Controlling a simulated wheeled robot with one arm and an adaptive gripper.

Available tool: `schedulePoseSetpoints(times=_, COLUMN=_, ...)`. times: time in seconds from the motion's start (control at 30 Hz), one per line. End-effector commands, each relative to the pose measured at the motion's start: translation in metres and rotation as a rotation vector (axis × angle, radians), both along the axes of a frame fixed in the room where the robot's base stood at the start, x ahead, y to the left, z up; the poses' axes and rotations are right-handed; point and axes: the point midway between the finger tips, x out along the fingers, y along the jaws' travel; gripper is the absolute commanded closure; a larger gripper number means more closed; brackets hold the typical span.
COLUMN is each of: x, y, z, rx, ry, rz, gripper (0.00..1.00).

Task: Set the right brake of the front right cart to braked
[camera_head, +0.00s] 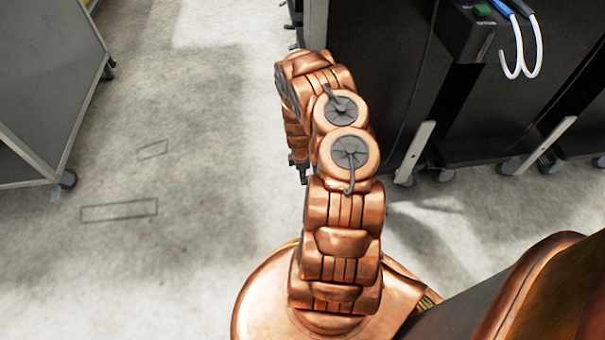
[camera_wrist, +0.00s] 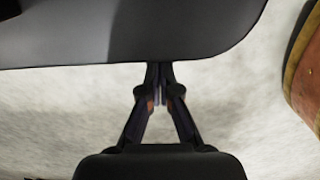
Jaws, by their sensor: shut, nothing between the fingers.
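My gripper (camera_wrist: 158,72) is shut and empty in the wrist view. Its fingertips are at the lower edge of a dark grey, round-cornered panel (camera_wrist: 130,30); I cannot tell whether they touch. In the head view my arm hides most of the gripper. At the right, dark cart-like units (camera_head: 490,130) stand on casters. One pale slanted bar (camera_head: 415,152) stands by a caster at the near corner, and another pale bar (camera_head: 545,146) is farther right. I cannot tell whether these bars are brakes, or their setting.
A grey cart (camera_head: 45,90) with casters (camera_head: 68,179) stands at the left. Open concrete floor (camera_head: 165,130) lies between it and my arm. A dark box (camera_head: 470,35) with hanging white hooks (camera_head: 525,60) is at the upper right. My copper body shows at the wrist view's right.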

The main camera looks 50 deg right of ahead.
Motion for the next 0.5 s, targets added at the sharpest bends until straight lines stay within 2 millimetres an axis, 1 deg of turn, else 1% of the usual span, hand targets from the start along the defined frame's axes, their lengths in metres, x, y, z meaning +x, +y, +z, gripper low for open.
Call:
schedulePoseSetpoints(times=0.27, x=0.000, y=0.000, z=0.000, rx=0.000, ry=0.000, rz=0.000, gripper=1.00)
schedulePoseSetpoints(times=0.37, x=0.000, y=0.001, z=0.003, rx=0.000, ry=0.000, rz=0.001, gripper=1.00)
schedulePoseSetpoints(times=0.5, x=0.001, y=0.003, z=0.013, rx=0.000, ry=0.000, rz=0.002, gripper=1.00)
